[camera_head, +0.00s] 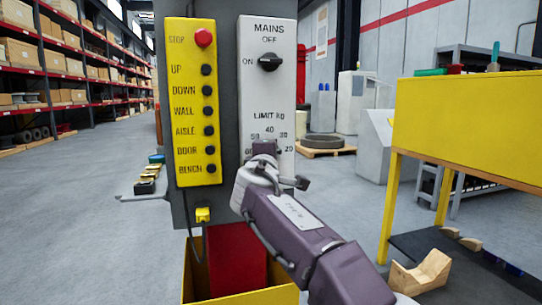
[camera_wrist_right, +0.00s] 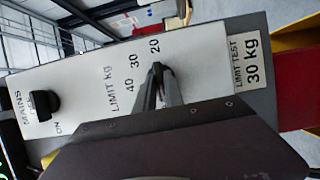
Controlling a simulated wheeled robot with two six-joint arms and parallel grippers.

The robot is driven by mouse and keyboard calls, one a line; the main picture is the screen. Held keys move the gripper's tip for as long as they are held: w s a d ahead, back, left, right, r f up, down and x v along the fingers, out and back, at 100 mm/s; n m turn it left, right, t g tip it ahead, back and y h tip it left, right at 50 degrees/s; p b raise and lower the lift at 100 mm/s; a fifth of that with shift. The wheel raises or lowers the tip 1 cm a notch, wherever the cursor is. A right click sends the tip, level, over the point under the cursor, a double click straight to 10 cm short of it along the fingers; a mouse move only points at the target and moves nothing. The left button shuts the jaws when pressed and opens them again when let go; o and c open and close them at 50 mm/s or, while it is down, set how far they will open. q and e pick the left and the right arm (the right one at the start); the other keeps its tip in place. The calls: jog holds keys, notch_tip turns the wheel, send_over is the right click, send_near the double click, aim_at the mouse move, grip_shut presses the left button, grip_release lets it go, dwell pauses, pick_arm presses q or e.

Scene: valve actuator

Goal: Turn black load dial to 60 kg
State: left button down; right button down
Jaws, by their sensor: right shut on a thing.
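The grey control panel (camera_head: 286,80) carries a LIMIT KG scale (camera_head: 270,115) at its lower part, with marks from 20 to 60 partly covered by my arm. My right gripper (camera_head: 264,150) is in front of that scale. In the right wrist view my right gripper (camera_wrist_right: 158,72) is shut on the black load dial, below the 20, 30 and 40 marks. The dial is almost wholly hidden by the fingers, so I cannot tell where its pointer stands. My left gripper is not in view.
The black MAINS switch (camera_head: 270,62) is above the scale. A yellow button panel (camera_head: 195,100) with a red STOP button (camera_head: 203,37) is on the left. A "LIMIT TEST 30 kg" label (camera_wrist_right: 248,60) is beside the scale. A yellow bench (camera_head: 470,120) stands to the right.

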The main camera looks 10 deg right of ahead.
jog(key=c, duration=1.4)
grip_release()
jog(key=shift+c, duration=0.2)
jog(key=v, duration=0.9)
jog(key=shift+b, duration=0.35)
jog(key=shift+f, duration=0.1)
